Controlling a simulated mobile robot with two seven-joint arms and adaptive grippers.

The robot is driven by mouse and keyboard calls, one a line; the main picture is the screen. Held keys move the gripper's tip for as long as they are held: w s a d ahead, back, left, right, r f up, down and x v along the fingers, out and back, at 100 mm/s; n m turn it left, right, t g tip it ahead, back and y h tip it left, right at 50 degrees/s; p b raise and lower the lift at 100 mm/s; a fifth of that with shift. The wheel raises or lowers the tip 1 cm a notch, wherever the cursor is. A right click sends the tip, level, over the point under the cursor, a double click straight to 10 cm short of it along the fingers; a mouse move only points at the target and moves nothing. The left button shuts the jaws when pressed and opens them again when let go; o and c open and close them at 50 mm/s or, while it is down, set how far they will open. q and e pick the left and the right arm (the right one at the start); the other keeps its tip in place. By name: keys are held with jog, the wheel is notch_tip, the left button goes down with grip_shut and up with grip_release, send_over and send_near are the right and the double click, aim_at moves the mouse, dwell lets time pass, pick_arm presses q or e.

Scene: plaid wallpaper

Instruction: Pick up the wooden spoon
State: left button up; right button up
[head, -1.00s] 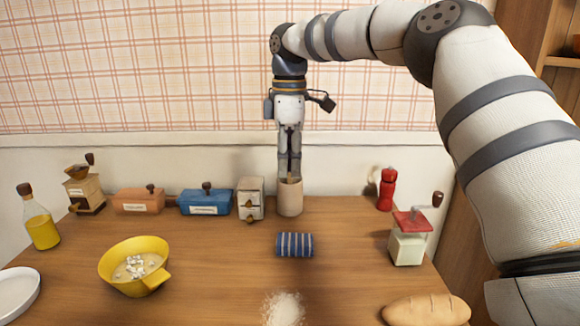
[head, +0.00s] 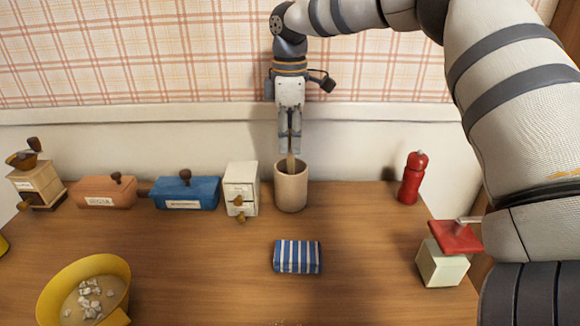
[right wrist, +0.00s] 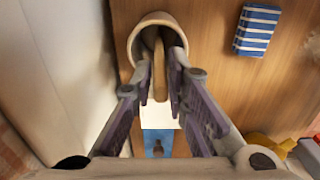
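The wooden spoon (head: 291,163) stands in a beige cylindrical crock (head: 291,190) at the back of the counter, its lower end hidden inside. My right gripper (head: 290,148) points down just above the crock's rim, with the spoon's handle between its fingers. In the right wrist view the handle (right wrist: 160,72) lies between the two fingertips (right wrist: 160,75) and runs into the crock's mouth (right wrist: 158,27). My left gripper is in neither current view.
A white drawer box (head: 241,188) stands close left of the crock, beside blue (head: 187,193) and orange (head: 104,192) boxes. A striped block (head: 297,257) lies in front. A red pepper mill (head: 413,178) and red-topped grinder (head: 447,254) stand right. The wall is close behind.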

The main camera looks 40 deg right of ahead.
aim_at(291, 160)
notch_tip(291, 160, down, 6)
jog(key=shift+d+r+b, duration=0.15)
jog(key=shift+r+b, duration=0.05)
jog(key=shift+b, duration=0.3)
jog(key=shift+r, duration=0.1)
grip_shut()
notch_tip(291, 160, up, 10)
jog(key=shift+r, duration=0.1)
